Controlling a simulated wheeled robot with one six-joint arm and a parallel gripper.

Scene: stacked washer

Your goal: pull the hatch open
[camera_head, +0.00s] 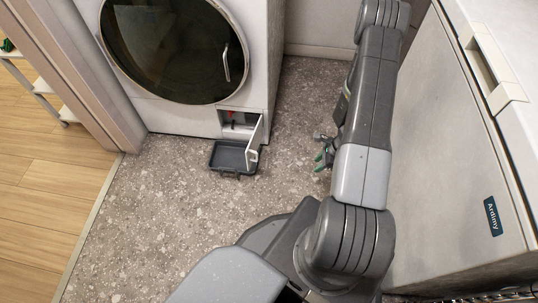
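The washer (205,122) stands at the upper left with a round dark glass door (165,50). Low on its right front is a small white hatch (257,137), standing out from the washer and swung open to the right. A pale handle (252,156) is at its lower part. Behind it the opening (237,121) shows a red part inside. My gripper (322,157), with green tips, is right of the hatch and apart from it. My arm partly hides it, and its opening is too small to tell.
A dark grey tray (231,170) lies on the speckled floor (165,200) just below the hatch. A white appliance (450,130) with a handle stands close on the right of my arm. A door frame (85,75) stands at left. Floor between tray and arm is clear.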

